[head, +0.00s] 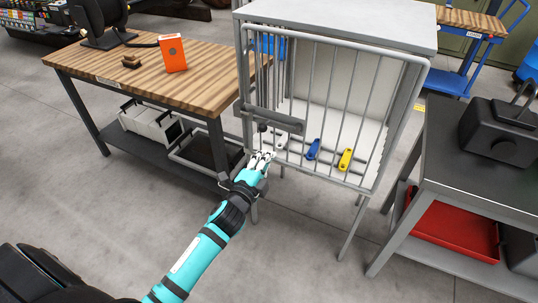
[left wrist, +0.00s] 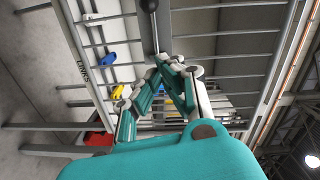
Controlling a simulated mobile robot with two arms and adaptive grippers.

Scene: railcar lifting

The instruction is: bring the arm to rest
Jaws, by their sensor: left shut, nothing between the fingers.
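My left gripper (head: 262,160) is shut and empty, in front of the lower left part of a barred cabinet door (head: 340,110). In the left wrist view the closed fingertips (left wrist: 160,62) point toward the bars and a dark round-ended handle (left wrist: 149,6). The door looks shut across the cabinet front. Behind the bars a white piece (head: 281,141), a blue piece (head: 313,149) and a yellow piece (head: 345,159) sit on the cabinet floor. My right gripper is not in either view.
A wooden-topped workbench (head: 110,68) stands at the left with an orange box (head: 172,53) on it. A dark table (head: 470,165) stands at the right, with a red tray (head: 450,228) beneath. Open grey floor (head: 310,255) lies in front of the cabinet.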

